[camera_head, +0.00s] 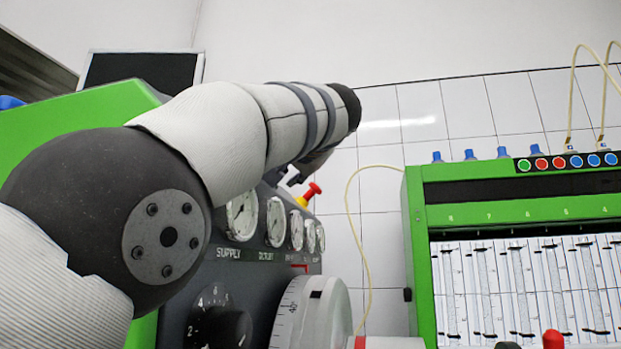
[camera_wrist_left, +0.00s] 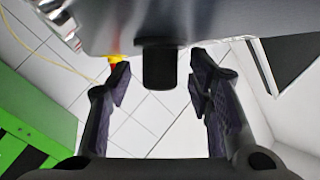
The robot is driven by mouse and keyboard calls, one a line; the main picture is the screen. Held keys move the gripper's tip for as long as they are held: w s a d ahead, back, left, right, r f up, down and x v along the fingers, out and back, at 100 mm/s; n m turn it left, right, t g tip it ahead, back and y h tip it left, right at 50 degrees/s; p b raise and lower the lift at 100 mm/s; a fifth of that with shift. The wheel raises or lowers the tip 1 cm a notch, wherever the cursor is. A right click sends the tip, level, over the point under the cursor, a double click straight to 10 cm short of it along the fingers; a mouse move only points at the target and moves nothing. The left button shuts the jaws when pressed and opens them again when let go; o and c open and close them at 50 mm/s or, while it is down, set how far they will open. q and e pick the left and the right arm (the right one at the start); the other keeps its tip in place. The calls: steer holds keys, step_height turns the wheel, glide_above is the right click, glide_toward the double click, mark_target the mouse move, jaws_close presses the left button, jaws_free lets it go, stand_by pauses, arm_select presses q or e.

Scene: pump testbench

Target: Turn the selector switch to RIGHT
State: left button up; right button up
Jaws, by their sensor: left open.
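A black knob (camera_wrist_left: 160,65), seemingly the selector switch, sticks out from a grey panel (camera_wrist_left: 220,18) in the left wrist view. My left gripper (camera_wrist_left: 160,78) is open, with one finger on each side of the knob and a visible gap on both sides. The knob's pointer and any position marks are not visible. In the head view, my left arm reaches across the green and grey testbench (camera_head: 255,285), hiding the knob and most of the gripper. My right gripper is not in view.
A red and yellow button (camera_head: 308,195) stands near the arm's end and also shows beside a finger in the left wrist view (camera_wrist_left: 114,58). Gauges (camera_head: 243,216), a numbered knob (camera_head: 218,325) and a white dial (camera_head: 310,312) lie below the arm. A green test cabinet (camera_head: 415,240) stands right.

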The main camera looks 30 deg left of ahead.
arm_select(q)
jaws_close()
steer(key=shift+s+r+m+t+h, duration=0.15)
steer(key=shift+m+t+h, duration=0.35)
steer(key=shift+m+h, duration=1.2)
jaws_free()
steer(key=shift+a, duration=0.1)
